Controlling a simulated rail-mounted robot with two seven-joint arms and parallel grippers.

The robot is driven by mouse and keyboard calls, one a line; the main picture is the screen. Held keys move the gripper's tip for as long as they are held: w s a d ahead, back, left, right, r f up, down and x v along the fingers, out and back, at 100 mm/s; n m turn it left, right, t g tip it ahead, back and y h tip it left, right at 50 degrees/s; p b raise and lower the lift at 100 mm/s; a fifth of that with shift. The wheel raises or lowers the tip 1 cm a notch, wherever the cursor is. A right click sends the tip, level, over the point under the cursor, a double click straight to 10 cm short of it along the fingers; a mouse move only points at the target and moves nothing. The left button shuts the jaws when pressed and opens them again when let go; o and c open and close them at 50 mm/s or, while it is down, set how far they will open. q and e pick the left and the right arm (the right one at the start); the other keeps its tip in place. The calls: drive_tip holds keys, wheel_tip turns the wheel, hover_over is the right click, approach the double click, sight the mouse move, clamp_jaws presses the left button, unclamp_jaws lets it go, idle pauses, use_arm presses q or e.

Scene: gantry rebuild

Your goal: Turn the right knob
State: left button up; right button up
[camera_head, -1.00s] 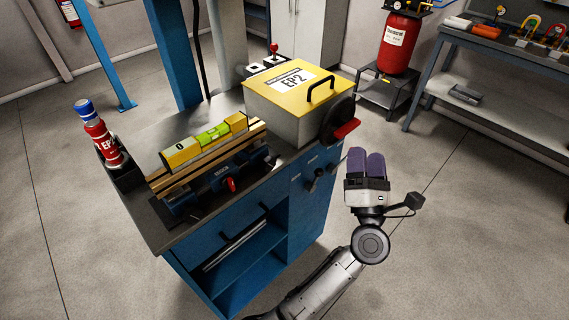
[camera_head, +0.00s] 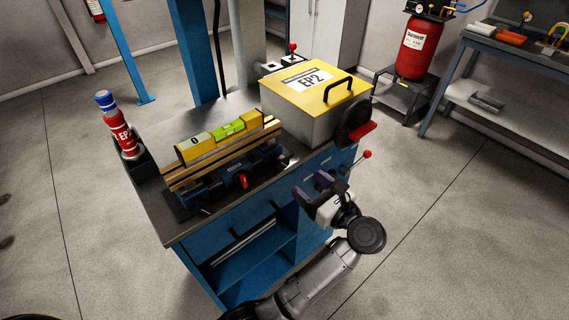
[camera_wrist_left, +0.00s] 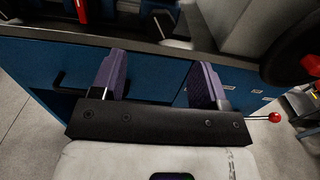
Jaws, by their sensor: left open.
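My left gripper (camera_head: 313,188) is open, its two purple fingers apart, close to the blue front of the cabinet (camera_head: 250,240). The small dark knobs on the cabinet front are mostly covered by the gripper, so I cannot tell which is the right knob. A rod with a red ball end (camera_head: 367,154) sticks out right of the gripper; its ball also shows in the left wrist view (camera_wrist_left: 275,117). My right gripper is not in view.
Above stands a box with a yellow lid (camera_head: 318,80), with a black wheel (camera_head: 352,117) and red handle on its side. A vise (camera_head: 240,172) with a yellow level (camera_head: 225,137) and red bottle (camera_head: 119,132) are left.

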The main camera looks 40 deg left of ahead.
sight(284, 163)
use_arm(q)
drive_tip(key=a, duration=0.2)
drive_tip(key=w+a, duration=0.1)
drive_tip(key=a, duration=0.2)
drive_tip(key=a+b, duration=0.1)
drive_tip(key=a, duration=0.2)
drive_tip(key=shift+w+a, duration=0.15)
drive_tip(key=shift+w, duration=0.05)
drive_tip(key=shift+w+a, duration=0.15)
drive_tip(key=shift+a, duration=0.55)
drive_tip(key=c, duration=0.9)
drive_tip(key=shift+r+m+p, duration=0.15)
drive_tip(key=shift+m+p, duration=1.25)
drive_tip(key=shift+m, duration=0.2)
drive_tip(key=o, duration=0.9)
